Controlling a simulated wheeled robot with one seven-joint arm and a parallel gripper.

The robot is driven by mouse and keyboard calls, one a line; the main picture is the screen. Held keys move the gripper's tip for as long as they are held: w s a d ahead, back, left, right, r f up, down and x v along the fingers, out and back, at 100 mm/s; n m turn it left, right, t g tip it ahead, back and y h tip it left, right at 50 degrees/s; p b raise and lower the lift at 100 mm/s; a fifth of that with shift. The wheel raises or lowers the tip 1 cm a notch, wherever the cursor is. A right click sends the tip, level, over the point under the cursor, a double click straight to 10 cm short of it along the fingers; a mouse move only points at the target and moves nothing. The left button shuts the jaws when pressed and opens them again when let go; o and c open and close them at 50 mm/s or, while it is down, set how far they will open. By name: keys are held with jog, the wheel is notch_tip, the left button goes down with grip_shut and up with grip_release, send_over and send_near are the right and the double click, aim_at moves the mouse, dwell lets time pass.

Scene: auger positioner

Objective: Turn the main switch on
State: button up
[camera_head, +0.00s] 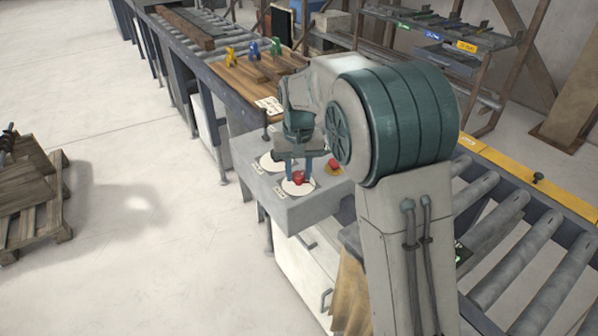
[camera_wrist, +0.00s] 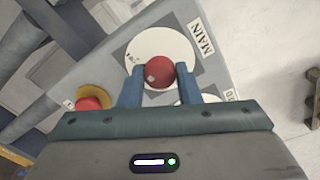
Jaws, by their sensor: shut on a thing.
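The main switch is a red knob (camera_wrist: 159,74) on a round white plate (camera_wrist: 161,45), with a "MAIN" label (camera_wrist: 201,37) beside it in the wrist view. My gripper (camera_wrist: 158,79) has its two blue fingers on either side of the knob, shut on it. In the head view the red knob (camera_head: 298,177) sits on its white plate at the front of the grey control box (camera_head: 300,211), between the fingertips of my gripper (camera_head: 296,174). The knob's angle is hard to tell, since the fingers hide its sides.
A red button on a yellow base (camera_head: 333,167) is close beside my gripper. Another white plate (camera_head: 271,162) is on the same box. Roller conveyors (camera_head: 497,217) run at right. Small coloured figures (camera_head: 253,48) stand on a wooden board behind.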

aim_at(298, 174)
jog(key=n, duration=0.3)
jog(key=shift+n, duration=0.4)
jog(key=n, duration=0.3)
jog(key=shift+n+b, duration=0.3)
jog(key=shift+b, duration=0.05)
jog(key=n, duration=0.3)
jog(key=shift+n, duration=2)
jog(key=o, duration=1)
jog(key=shift+c, duration=0.2)
notch_tip(298, 174, up, 14)
jog(key=shift+b, duration=0.3)
